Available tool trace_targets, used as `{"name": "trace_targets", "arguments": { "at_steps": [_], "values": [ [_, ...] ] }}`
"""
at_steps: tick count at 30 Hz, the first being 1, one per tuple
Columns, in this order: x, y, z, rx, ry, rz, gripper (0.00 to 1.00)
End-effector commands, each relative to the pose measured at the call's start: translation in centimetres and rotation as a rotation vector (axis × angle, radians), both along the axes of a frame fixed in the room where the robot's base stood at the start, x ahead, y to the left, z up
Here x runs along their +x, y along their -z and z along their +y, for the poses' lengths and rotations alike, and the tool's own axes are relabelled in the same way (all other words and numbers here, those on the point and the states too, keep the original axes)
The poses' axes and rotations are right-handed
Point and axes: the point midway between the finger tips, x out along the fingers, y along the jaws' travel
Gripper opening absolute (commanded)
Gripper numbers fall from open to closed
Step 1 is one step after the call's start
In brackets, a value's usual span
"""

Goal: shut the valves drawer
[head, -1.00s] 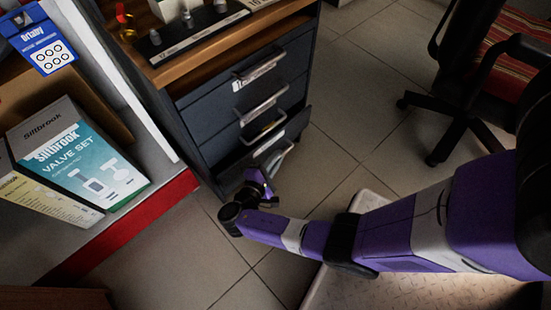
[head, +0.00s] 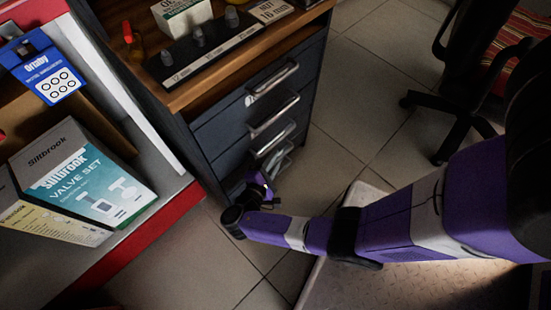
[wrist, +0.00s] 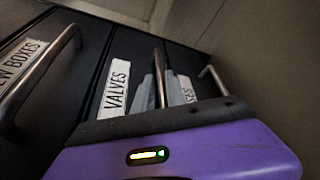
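The valves drawer has a dark front with a white "VALVES" label (wrist: 115,88) in the wrist view. Its metal bar handle (wrist: 159,72) stands beside the label. My gripper (wrist: 157,92) is right in front of this drawer, its pale fingertips close to the handle; whether they touch it is unclear. The finger opening is too blurred and hidden to judge. In the head view, my gripper (head: 262,190) is low at the front of the dark drawer cabinet (head: 222,130). My wrist hides part of the lowest fronts, and any remaining gap at the valves drawer is hard to see.
Neighbouring drawers, one labelled partly "W BOXES" (wrist: 22,62), flank it. A wooden cabinet top (head: 190,88) holds small fittings. A shelf with a valve set box (head: 95,185) stands left. An office chair (head: 455,110) stands right. Tiled floor (head: 365,105) between is clear.

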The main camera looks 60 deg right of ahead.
Motion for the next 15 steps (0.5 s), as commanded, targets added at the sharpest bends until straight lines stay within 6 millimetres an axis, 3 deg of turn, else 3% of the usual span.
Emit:
{"name": "trace_targets", "arguments": {
  "at_steps": [8, 15],
  "values": [
    [0.1, -0.4, 0.8, -0.001, -0.003, -0.001, 0.19],
    [-0.1, -1.2, 4.6, 0.000, -0.005, 0.000, 0.19]
  ]
}}
